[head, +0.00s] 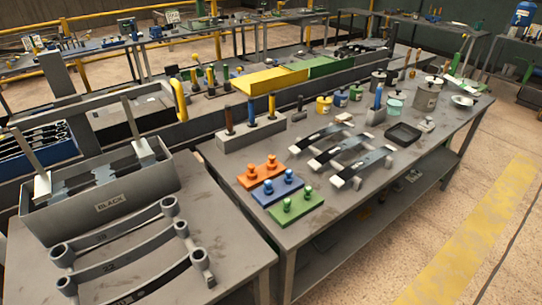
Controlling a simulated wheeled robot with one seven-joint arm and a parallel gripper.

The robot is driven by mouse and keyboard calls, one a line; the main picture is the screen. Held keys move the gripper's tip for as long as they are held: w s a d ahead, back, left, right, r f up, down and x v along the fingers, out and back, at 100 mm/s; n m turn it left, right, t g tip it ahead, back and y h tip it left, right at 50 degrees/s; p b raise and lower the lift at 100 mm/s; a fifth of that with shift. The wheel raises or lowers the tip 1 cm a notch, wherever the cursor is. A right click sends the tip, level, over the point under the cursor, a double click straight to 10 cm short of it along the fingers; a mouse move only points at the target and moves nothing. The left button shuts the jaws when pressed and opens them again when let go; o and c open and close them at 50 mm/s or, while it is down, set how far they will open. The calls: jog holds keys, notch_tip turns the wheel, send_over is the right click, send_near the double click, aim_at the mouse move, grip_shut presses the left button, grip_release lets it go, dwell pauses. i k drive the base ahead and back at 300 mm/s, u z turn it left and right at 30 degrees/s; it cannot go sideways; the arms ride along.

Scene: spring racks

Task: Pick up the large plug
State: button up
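My gripper is not in view. No single thing is clearly marked as the large plug. On the middle bench (225,165) lie three coloured plates with upright knob-like pieces, which may be plugs. The orange plate (245,183) carries two orange knobs (271,163). The blue plate (280,196) carries two blue knobs (289,175). The green plate (298,208) carries two green knobs (308,193). The orange knobs look slightly bigger, but I cannot be sure. All the knobs stand upright on their plates.
A grey block (236,143) with three upright rods stands behind the plates. Leaf springs (330,150) lie to their right, near a black tray (403,134). A bin labelled BLACK (100,205) and large springs (125,236) fill the left bench. The floor at right (475,205) is clear.

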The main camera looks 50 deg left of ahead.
aim_at(252, 173)
jog(key=u, duration=0.65)
jog(key=i, duration=1.1)
jog(key=u, duration=1.7)
jog(key=i, duration=0.55)
jog(key=u, duration=0.5)
